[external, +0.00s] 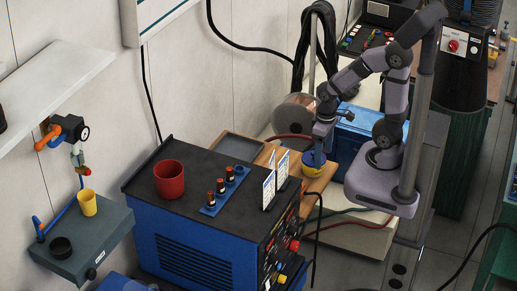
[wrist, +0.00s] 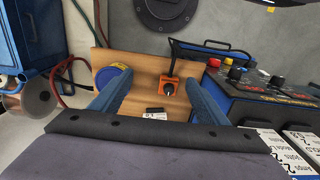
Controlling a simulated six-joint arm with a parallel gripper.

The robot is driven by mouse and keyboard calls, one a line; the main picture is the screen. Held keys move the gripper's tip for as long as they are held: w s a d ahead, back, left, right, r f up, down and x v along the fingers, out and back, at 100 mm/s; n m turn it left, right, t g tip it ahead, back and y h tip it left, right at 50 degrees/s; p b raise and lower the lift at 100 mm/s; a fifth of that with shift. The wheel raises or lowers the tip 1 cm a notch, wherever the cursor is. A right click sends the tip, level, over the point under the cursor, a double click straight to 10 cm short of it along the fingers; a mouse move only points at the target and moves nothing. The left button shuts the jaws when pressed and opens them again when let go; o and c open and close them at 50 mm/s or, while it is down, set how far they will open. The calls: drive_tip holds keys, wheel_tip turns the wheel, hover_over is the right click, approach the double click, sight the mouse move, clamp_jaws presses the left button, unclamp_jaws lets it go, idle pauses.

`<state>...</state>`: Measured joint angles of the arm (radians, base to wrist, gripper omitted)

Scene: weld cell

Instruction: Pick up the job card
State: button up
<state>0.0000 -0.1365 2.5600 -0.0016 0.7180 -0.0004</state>
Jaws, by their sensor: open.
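Two upright white cards with printed text stand in dark holders on the blue welding machine's top in the external view, a front card (external: 268,189) and a rear card (external: 282,168). I cannot tell which is the job card. White printed cards (wrist: 260,146) also show at the lower right of the wrist view. My gripper (external: 316,150) points down over the wooden board, to the right of the cards and apart from them. In the wrist view its two blue fingers (wrist: 157,82) are spread, with nothing held between them. A small white piece (wrist: 155,115) shows low between them, partly hidden.
A wooden board (wrist: 150,68) holds an orange item (wrist: 169,88) and a yellow-and-blue round item (wrist: 113,78). A blue box (external: 356,133) and cables are close by.

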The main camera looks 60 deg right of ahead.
drive_tip(key=shift+o, duration=1.3)
drive_tip(key=n+t+y+p, duration=0.2)
drive_tip(key=n+t+y, duration=0.1)
drive_tip(key=t, duration=0.9)
hover_over(273, 161)
drive_tip(key=w, duration=0.2)
wheel_tip(273, 161, down, 5)
drive_tip(key=shift+t, duration=0.6)
drive_tip(key=s+f, duration=0.4)
drive_tip(key=shift+s+a, duration=0.1)
drive_tip(key=shift+s+f+m, duration=0.2)
drive_tip(key=shift+s+m, duration=0.2)
drive_tip(key=shift+w+f, duration=0.1)
